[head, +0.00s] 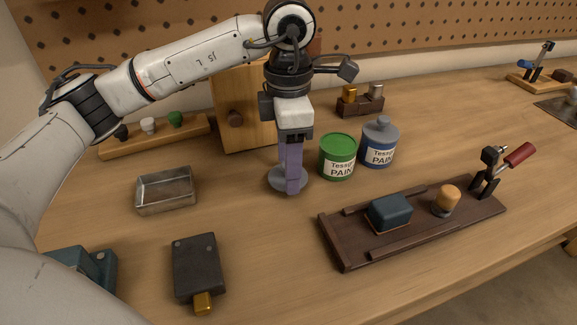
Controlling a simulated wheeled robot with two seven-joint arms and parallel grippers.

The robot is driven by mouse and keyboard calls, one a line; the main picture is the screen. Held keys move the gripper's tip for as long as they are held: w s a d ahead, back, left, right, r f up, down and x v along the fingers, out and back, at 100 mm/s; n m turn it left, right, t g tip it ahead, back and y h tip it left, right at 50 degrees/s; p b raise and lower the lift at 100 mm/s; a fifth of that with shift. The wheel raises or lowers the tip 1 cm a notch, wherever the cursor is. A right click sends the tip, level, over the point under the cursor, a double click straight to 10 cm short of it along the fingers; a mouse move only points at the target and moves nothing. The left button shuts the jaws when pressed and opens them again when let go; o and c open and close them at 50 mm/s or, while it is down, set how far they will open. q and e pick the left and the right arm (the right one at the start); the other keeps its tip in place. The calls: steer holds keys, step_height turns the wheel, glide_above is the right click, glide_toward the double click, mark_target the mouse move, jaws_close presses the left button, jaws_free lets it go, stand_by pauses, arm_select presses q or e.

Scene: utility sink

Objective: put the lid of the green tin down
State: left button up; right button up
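A green paint tin (338,158) stands upright on the bench. Its top is green, and no grey lid sits on it. A round grey lid (275,180) is low at the bench left of the tin, apart from it. My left gripper (292,180) points straight down at the lid, its purple fingers overlapping the lid. The fingers line up with my view and hide the lid's middle, so I cannot tell whether they grip it or whether the lid touches the bench. My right gripper is not in view.
A blue paint tin (378,146) with a grey knobbed lid stands right of the green tin. A metal tray (166,191) lies to the left, a dark box (197,267) in front, and a dark wooden fixture (345,254) at right. Bare bench lies between them.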

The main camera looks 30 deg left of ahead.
arm_select(q)
steer(key=shift+f, duration=0.55)
steer(key=shift+f, duration=0.2)
steer(key=o, duration=1)
steer(key=shift+r, duration=0.1)
